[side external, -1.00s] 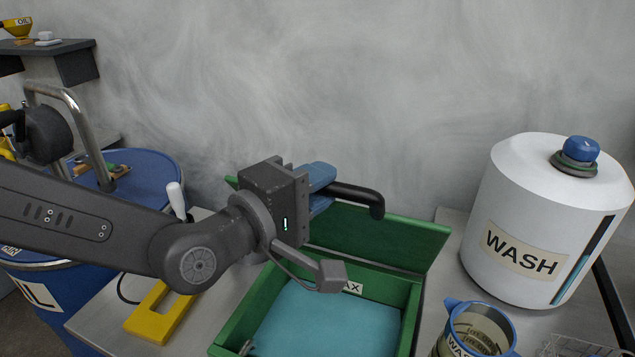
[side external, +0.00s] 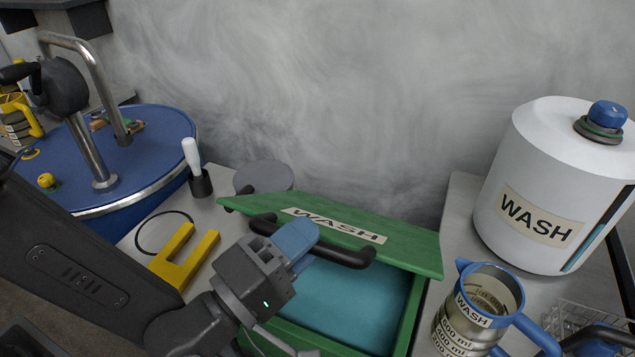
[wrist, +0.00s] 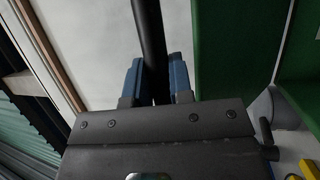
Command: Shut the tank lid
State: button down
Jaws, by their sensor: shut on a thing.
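The tank is an open-topped green box (side external: 412,325) holding teal liquid (side external: 345,300). Its green lid (side external: 410,245), marked WASH, slants over the back part of the tank; its front edge is raised and the liquid shows below it. A black bar handle (side external: 345,256) is fixed to the lid. My gripper (side external: 300,243) is shut on the handle with its blue fingers. In the wrist view the fingers of my gripper (wrist: 154,78) press on both sides of the black handle (wrist: 147,30).
A yellow forked piece (side external: 185,255) lies left of the tank, near a white-handled tool (side external: 191,155) and a grey round container (side external: 265,176). A blue drum (side external: 140,165) stands at the left. At the right are a labelled jug (side external: 480,305) and a white WASH canister (side external: 545,190).

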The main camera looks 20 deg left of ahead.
jog(key=s+f, duration=0.6)
jog(key=f, duration=0.6)
jog(key=shift+f, duration=0.4)
jog(key=shift+w+a, duration=0.1)
jog(key=c, duration=1)
grip_release()
jog(key=shift+r, duration=0.1)
